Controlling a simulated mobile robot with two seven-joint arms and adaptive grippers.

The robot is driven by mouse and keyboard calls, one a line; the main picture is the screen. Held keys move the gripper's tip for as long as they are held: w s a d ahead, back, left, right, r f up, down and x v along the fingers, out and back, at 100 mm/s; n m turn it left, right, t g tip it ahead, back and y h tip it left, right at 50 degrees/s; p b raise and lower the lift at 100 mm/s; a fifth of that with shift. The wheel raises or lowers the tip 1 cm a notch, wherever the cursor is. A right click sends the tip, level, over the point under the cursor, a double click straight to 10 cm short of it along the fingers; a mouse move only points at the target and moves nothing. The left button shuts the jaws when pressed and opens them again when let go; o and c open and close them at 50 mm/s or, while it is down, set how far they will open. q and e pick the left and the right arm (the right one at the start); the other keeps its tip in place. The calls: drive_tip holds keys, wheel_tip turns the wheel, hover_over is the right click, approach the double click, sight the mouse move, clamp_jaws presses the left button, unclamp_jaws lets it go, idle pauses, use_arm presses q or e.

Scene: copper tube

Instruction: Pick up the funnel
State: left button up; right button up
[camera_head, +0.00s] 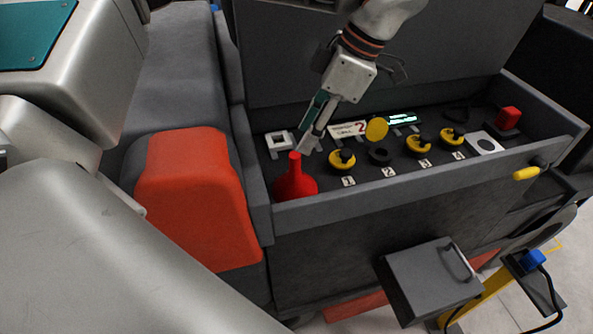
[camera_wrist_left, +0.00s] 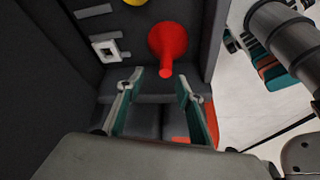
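The red funnel (camera_head: 295,184) stands with its narrow spout up in the near left corner of the dark grey tray (camera_head: 420,162). My left gripper (camera_head: 309,143) reaches down from above, its fingertips just above and to the right of the spout, apart from the funnel. In the left wrist view the funnel (camera_wrist_left: 168,42) lies just beyond the open fingers (camera_wrist_left: 160,78), its spout pointing toward them. Nothing is between the fingers. My right gripper is not recognisable in either view.
The tray's front and left walls are close to the funnel.

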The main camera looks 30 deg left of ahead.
sight(297, 155)
use_arm(q)
drive_tip(key=shift+s+a+f, duration=0.15)
drive_tip(key=shift+s+f, duration=0.15)
drive_tip(key=shift+f, duration=0.3)
drive_tip(key=shift+s+a+f, duration=0.15)
drive_tip(key=shift+s+f, duration=0.1)
drive_tip(key=shift+f, duration=0.35)
drive_tip(key=x, duration=0.2)
drive_tip(key=p+x, duration=0.1)
drive_tip(key=x, duration=0.1)
drive_tip(key=shift+s+d+f, duration=0.1)
drive_tip(key=shift+s+f, duration=0.15)
drive_tip(key=shift+f, duration=0.15)
clamp_jaws()
